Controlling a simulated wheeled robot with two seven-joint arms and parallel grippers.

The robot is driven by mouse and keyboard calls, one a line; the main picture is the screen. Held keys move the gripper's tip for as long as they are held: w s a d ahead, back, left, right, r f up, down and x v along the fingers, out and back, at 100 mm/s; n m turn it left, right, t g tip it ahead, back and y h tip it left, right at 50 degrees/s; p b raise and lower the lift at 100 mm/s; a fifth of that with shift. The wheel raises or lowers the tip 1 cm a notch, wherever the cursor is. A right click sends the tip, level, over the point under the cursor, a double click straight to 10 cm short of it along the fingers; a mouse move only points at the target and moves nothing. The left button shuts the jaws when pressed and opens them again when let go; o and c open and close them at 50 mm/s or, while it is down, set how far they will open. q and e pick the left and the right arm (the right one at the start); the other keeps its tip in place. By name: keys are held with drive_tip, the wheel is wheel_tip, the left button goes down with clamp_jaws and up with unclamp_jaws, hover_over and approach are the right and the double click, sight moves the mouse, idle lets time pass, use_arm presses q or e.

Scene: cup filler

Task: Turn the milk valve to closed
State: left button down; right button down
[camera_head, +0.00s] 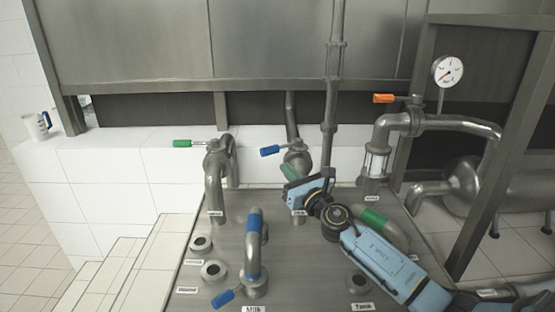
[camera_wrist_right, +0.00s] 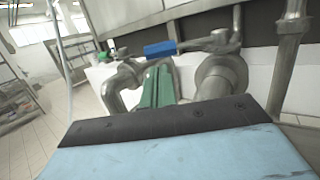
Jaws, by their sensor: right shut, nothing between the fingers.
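A valve with a blue lever (camera_head: 270,151) sits on the upright metal pipe at the back of the counter. Its lever points left. The same blue lever (camera_wrist_right: 160,48) shows in the wrist view, just beyond my fingertips. A second blue lever (camera_head: 223,298) is at the foot of the blue-banded front pipe (camera_head: 253,245), beside a label reading Milk (camera_head: 253,309). My right gripper (camera_head: 287,170) is shut and empty, just below and right of the rear blue lever. Its green fingers (camera_wrist_right: 158,87) point toward the lever. Whether they touch it, I cannot tell. My left gripper is not in view.
A green-lever valve (camera_head: 190,143) is to the left and an orange-lever valve (camera_head: 384,98) to the right. A round gauge (camera_head: 447,71) stands at upper right. A mug (camera_head: 37,126) sits on the white ledge. Several pipes and capped ports crowd the counter.

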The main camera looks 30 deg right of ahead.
sight(272, 153)
drive_tip(key=w, duration=0.2)
drive_tip(key=w+r, duration=0.1)
drive_tip(key=w, duration=0.1)
drive_tip(key=shift+w, duration=0.4)
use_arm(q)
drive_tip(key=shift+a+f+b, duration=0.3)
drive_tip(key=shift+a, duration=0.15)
use_arm(e)
drive_tip(key=shift+w, duration=0.4)
